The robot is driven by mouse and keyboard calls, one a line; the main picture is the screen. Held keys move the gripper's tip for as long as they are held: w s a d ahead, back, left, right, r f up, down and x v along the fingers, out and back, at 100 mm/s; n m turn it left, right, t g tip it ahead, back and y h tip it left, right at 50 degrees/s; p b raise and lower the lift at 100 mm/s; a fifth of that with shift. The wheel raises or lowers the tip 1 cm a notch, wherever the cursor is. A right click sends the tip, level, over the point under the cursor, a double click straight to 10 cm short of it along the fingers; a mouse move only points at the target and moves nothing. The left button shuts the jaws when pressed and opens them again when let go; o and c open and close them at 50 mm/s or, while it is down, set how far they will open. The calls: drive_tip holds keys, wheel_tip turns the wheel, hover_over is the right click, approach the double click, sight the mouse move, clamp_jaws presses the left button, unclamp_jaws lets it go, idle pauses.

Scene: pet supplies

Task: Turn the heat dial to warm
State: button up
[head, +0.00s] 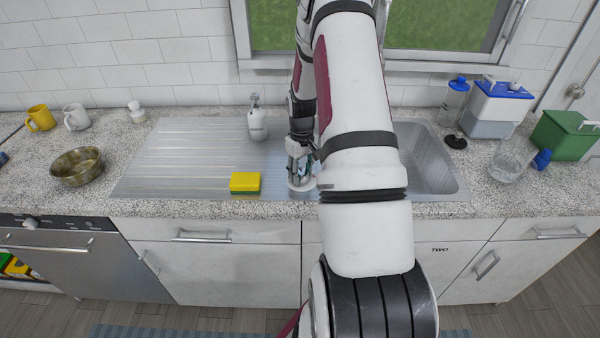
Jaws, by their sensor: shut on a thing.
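My gripper (299,170) is over the left edge of the sink, beside the steel drainboard. It is shut on a small pale round thing (302,185), partly hidden by the fingers and my arm; I cannot tell what it is. A round knob (30,223) shows at the top of the steel-fronted appliance at the lower left, far from my gripper. It may be the heat dial, but its markings are too small to read.
A yellow-green sponge (245,182) lies on the drainboard (180,160) left of my gripper. A soap bottle (257,122) stands behind. A metal bowl (78,167) and mugs (76,116) are at the left. A glass jug (511,158) and green box (565,136) are at the right.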

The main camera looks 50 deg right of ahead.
sight(301, 172)
drive_tip(key=shift+m+b, duration=0.55)
drive_tip(key=shift+m, duration=1.65)
drive_tip(key=o, duration=1.1)
drive_tip(key=shift+o, duration=0.2)
wheel_tip(301, 172, up, 12)
